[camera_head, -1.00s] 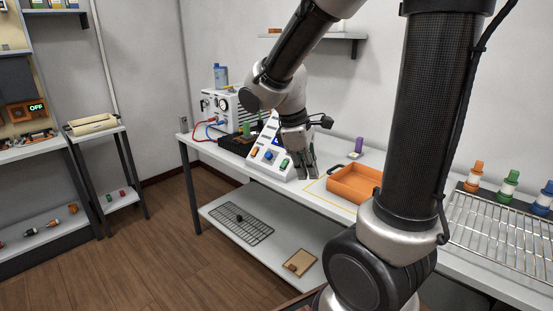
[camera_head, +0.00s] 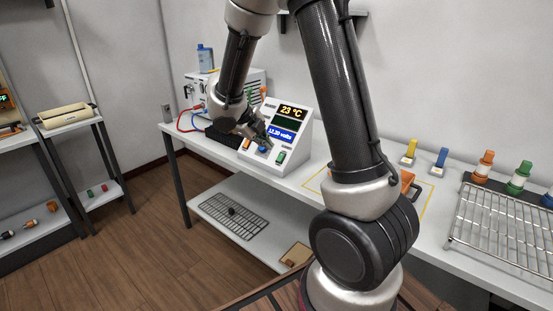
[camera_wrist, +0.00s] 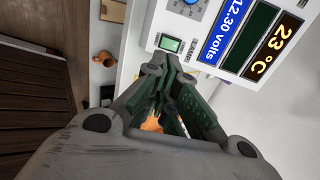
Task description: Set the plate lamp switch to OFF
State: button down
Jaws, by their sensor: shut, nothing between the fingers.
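A white instrument box (camera_head: 303,128) stands on the bench with "23 °C" and "12.30 volts" displays. Its sloped front has an orange control (camera_head: 247,144), a blue knob (camera_head: 264,148) and a green switch (camera_head: 281,157). My gripper (camera_head: 265,139) is shut and empty, in front of the box near the blue knob. In the wrist view the shut fingertips (camera_wrist: 166,66) lie just below the green switch (camera_wrist: 171,44) in the picture; contact cannot be told. The blue knob (camera_wrist: 191,3) is cut by the top edge.
A power supply (camera_head: 240,84) with red and blue leads stands behind my gripper. A wire rack (camera_head: 508,225) and several coloured bottles are at the right. The lower shelf (camera_head: 250,195) holds a grid mat.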

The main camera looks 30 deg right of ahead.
aim_at(280, 162)
jog(key=x, duration=1.1)
jog(key=shift+d+f, duration=0.1)
jog(key=shift+f, duration=0.1)
